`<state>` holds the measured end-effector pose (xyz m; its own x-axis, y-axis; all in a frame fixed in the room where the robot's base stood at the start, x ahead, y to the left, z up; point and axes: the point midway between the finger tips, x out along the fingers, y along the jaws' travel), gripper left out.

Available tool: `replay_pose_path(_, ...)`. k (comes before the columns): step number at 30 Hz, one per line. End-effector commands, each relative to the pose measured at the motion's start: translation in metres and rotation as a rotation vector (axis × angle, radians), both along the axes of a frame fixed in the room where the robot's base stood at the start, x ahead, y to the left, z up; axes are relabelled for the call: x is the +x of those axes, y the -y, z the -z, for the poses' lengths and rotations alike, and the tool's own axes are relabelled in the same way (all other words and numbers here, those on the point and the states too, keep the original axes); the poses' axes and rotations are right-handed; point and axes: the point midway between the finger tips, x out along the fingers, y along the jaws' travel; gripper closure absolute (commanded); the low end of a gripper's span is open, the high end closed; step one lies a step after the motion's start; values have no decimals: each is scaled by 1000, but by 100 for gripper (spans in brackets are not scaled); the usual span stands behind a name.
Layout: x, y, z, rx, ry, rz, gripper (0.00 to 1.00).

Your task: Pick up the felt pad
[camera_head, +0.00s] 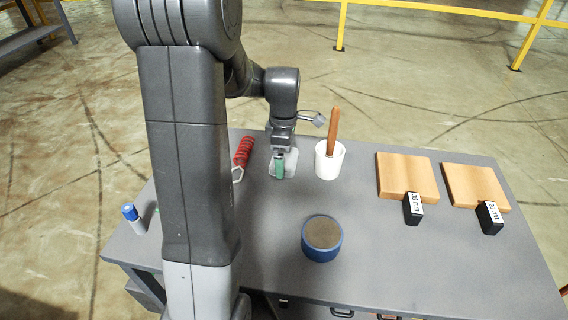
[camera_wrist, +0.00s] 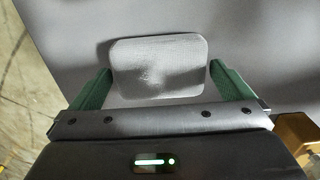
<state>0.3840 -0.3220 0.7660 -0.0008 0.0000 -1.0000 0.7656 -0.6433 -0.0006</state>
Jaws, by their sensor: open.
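The felt pad (camera_wrist: 158,68) is a light grey rounded rectangle lying flat on the grey table. In the wrist view it is just ahead of my gripper (camera_wrist: 160,90), roughly centred between the two green fingers. My gripper is open, with one finger beyond each side of the pad and nothing held. In the head view my gripper (camera_head: 280,170) points down over the pad (camera_head: 291,160), which is partly hidden behind it. I cannot tell how high the fingertips are above the table.
A red ribbed object (camera_head: 243,155) lies close left of the pad. A white cup (camera_head: 329,162) holding a brown stick stands close right. A blue round container (camera_head: 321,240) is in front. Two wooden boards (camera_head: 407,172) with black labelled blocks are at right. A blue-and-white bottle (camera_head: 132,217) is at left.

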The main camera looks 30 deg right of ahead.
Motion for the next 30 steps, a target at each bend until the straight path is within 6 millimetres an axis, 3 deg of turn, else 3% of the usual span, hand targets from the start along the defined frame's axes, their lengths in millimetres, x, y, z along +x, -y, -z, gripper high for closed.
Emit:
replay_pose_path(3, 0, 0, 11, 0, 0, 1, 0)
replay_pose_path(11, 0, 1, 12, -1, 1, 1, 2)
replay_pose_path(15, 0, 1, 12, -1, 1, 1, 29)
replay_pose_path(16, 0, 1, 12, -1, 1, 1, 32)
replay_pose_path(25, 0, 1, 6, -2, 2, 1, 32)
replay_pose_path(30, 0, 1, -22, -3, 4, 1, 32)
